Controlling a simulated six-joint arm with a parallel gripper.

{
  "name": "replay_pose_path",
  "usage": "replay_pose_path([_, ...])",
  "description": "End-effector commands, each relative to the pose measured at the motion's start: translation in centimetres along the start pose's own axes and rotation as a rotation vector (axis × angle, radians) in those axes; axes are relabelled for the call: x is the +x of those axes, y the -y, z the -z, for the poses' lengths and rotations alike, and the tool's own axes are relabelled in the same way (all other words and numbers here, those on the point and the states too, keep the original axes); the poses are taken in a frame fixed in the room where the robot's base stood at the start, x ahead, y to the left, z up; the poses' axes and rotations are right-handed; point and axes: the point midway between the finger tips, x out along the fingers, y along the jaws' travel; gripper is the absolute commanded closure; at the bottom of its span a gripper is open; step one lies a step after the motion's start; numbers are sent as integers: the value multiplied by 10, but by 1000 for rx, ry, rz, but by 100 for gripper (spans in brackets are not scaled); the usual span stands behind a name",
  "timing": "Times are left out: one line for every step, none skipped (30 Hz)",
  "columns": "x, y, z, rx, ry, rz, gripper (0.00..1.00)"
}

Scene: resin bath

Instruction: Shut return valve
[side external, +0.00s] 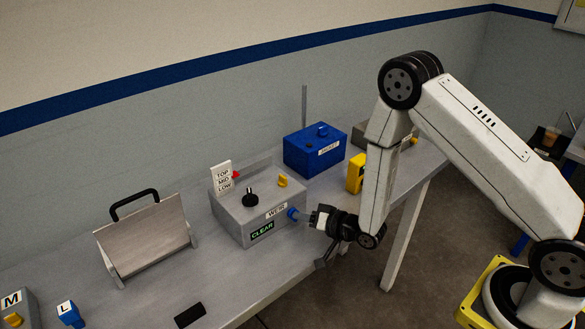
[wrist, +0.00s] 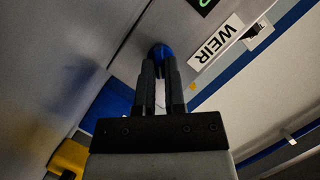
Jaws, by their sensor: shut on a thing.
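A grey box labelled WEIR (side external: 232,222) stands on the bench, with a green-lit CLEAR display on its front. A blue knob (side external: 291,213) sticks out of its right side; no label marks it as the return valve. My gripper (side external: 307,217) is at that knob, reaching in from the right. In the wrist view the blue knob (wrist: 162,51) sits at the tips of my gripper (wrist: 161,68), which is shut on it. The fingers partly hide the knob, so its turn angle is unclear.
The WEIR box carries a black knob (side external: 250,197), a yellow knob (side external: 282,181) and a TOP/MID/LOW plate (side external: 222,177). A blue JACKET box (side external: 305,158) and a yellow block (side external: 355,174) stand behind. A handled panel (side external: 148,238) is left. Bench front is mostly clear.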

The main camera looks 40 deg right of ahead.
Motion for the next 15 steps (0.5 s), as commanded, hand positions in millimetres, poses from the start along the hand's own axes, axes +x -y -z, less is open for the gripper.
replay_pose_path([0,0,0,-4,0,-2,100])
replay_pose_path([0,0,0,-7,0,-3,100])
replay_pose_path([0,0,0,-12,0,-6,100])
replay_pose_path([0,0,0,-18,0,-8,100])
replay_pose_path([0,0,0,-25,0,-11,100])
replay_pose_path([0,1,0,-35,0,-15,100])
replay_pose_path([0,1,0,-44,0,-19,100])
replay_pose_path([0,1,0,-55,0,-23,100])
replay_pose_path([0,1,0,-70,1,-30,100])
replay_pose_path([0,2,0,-84,2,-35,100])
replay_pose_path([0,2,0,-98,2,-42,100])
replay_pose_path([0,2,0,-120,3,-51,100])
replay_pose_path([0,2,0,-137,3,-58,100])
replay_pose_path([0,2,0,-156,3,-66,100])
replay_pose_path([0,3,0,-182,3,-77,100])
